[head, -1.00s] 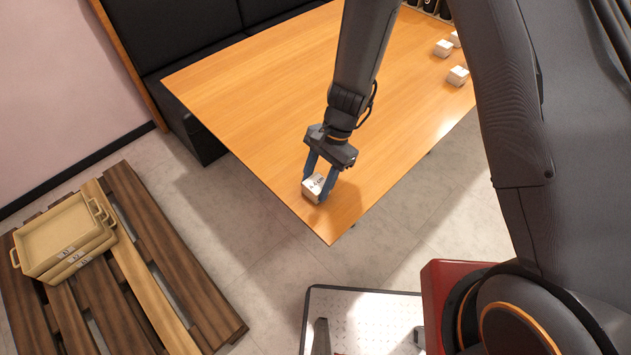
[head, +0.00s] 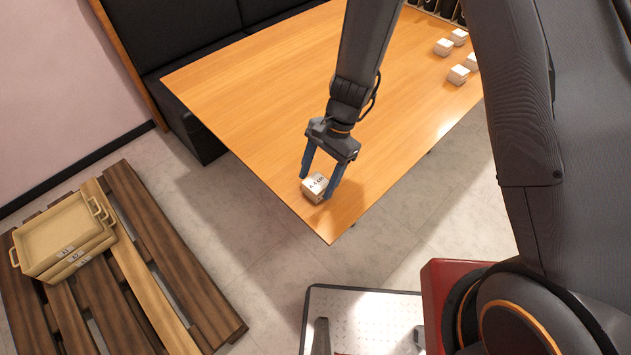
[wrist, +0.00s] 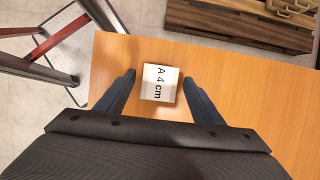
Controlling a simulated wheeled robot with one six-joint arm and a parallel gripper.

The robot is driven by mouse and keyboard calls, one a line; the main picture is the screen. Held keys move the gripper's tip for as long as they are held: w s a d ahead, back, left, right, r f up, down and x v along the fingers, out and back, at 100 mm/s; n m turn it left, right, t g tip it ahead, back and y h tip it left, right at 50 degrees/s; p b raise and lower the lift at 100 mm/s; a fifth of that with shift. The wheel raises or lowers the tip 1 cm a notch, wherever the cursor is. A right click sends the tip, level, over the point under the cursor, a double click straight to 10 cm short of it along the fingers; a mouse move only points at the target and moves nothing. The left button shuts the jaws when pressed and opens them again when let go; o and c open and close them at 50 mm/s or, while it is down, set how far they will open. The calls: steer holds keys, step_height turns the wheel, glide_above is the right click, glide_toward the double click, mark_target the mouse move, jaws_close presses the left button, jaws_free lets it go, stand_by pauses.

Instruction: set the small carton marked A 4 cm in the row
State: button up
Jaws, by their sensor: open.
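The small white carton marked "A 4 cm" (head: 315,187) sits upright on the wooden table (head: 270,110), close to its near corner. In the wrist view the carton (wrist: 160,83) lies between the fingertips, with its label readable and a gap on each side. My gripper (head: 320,182) is open just above and around the carton. It also shows in the wrist view (wrist: 160,78), with its two blue fingers spread. Several other small white cartons (head: 458,75) stand at the far right of the table.
A pallet (head: 165,255) with stacked tan trays (head: 62,228) lies on the floor at left. A black bench (head: 190,40) borders the table's far left side. The middle of the table is clear. Dark slotted items stand at the table's far end.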

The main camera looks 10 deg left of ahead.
steer(key=b+v, duration=0.2)
steer(key=v, duration=0.8)
steer(key=s+d+r+n+t+h, duration=0.1)
steer(key=s+d+r+n, duration=0.1)
steer(key=d, duration=0.5)
steer(key=s+d+r+n+t+h, duration=0.1)
steer(key=s+d+r+n+t, duration=0.1)
steer(key=d, duration=0.5)
steer(key=s+d+r+n+t+h, duration=0.1)
steer(key=d+r+n, duration=0.3)
steer(key=d+r, duration=0.2)
steer(key=shift+s+d+t, duration=0.4)
steer(key=shift+d, duration=0.1)
